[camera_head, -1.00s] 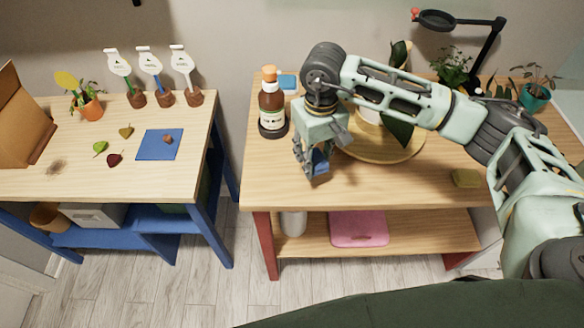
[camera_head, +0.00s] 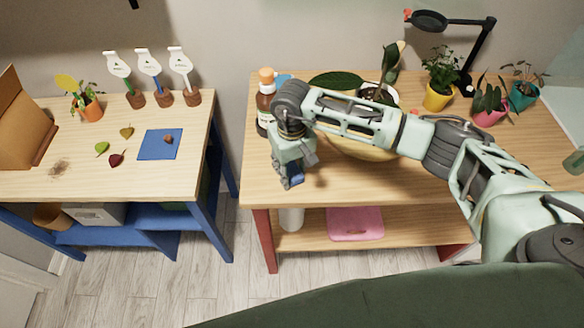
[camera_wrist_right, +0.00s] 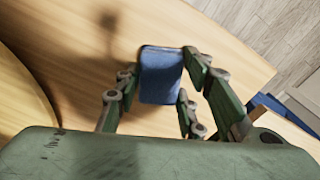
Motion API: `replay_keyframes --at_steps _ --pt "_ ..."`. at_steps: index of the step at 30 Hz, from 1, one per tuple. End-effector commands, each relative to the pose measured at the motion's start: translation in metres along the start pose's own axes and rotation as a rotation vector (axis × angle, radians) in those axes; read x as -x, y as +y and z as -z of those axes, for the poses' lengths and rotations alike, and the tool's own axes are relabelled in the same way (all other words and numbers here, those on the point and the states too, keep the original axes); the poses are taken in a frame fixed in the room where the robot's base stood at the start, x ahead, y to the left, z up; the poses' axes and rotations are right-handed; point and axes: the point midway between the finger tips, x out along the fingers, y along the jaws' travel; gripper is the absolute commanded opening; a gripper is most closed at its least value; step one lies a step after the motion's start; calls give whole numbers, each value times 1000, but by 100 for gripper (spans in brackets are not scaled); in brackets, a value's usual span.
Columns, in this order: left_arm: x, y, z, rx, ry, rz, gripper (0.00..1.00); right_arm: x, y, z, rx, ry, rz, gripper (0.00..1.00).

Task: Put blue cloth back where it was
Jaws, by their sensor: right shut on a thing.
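The blue cloth (camera_wrist_right: 160,75) is a small folded blue block in the right wrist view, held between the fingers of my right gripper (camera_wrist_right: 157,90). In the head view my right gripper (camera_head: 291,180) points down above the front left part of the right table (camera_head: 350,188). Only a little blue shows between its fingers there. I cannot tell how far the cloth is from the tabletop. My left gripper is not in view.
A brown bottle (camera_head: 265,100) with an orange cap stands just behind my right gripper, with a blue item (camera_head: 284,78) behind it. A round wooden tray (camera_head: 352,150) and potted plants (camera_head: 438,92) are to the right. A blue mat (camera_head: 160,145) lies on the left table.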

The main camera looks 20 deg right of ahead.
Motion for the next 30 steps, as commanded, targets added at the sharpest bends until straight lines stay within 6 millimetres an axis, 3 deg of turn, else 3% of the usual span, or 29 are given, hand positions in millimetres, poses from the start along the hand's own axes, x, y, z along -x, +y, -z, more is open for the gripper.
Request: replay_keyframes --at_steps 2,3,9,22,30 --pt "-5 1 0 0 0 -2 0 -4 0 0 0 0 0 16" --pt "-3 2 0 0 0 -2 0 -2 0 0 0 0 0 39" --pt "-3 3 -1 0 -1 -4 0 -2 0 0 0 0 0 55" --pt "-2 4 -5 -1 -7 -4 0 5 0 1 0 3 0 55" --pt "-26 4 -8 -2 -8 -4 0 59 0 2 1 8 -1 55"
